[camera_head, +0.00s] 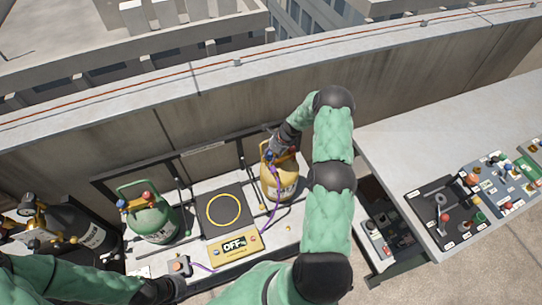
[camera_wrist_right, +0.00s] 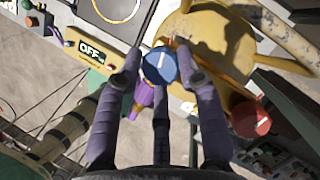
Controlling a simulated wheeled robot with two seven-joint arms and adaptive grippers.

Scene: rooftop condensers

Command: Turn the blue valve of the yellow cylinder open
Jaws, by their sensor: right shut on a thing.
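The yellow cylinder (camera_head: 284,186) stands upright on the pale bench, its top partly hidden by my right gripper (camera_head: 274,148). In the right wrist view, its blue valve (camera_wrist_right: 159,65) is a round knob with a white mark. My right gripper (camera_wrist_right: 162,75) has its fingers on either side of this knob and is shut on it. A red valve (camera_wrist_right: 250,120) sits on the cylinder's other side. A purple hose (camera_wrist_right: 142,98) shows below the blue valve. My left gripper (camera_head: 176,285) is low in the head view, beside a small box with an orange-red knob (camera_head: 180,264); its fingers are unclear.
A green cylinder (camera_head: 150,217) stands left of a scale with a yellow ring (camera_head: 223,210). A yellow display (camera_head: 235,245) reads OFF. Dark cylinders with gauges (camera_head: 85,227) stand at far left. A grey table (camera_head: 440,140) with tools is at right. A parapet runs behind.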

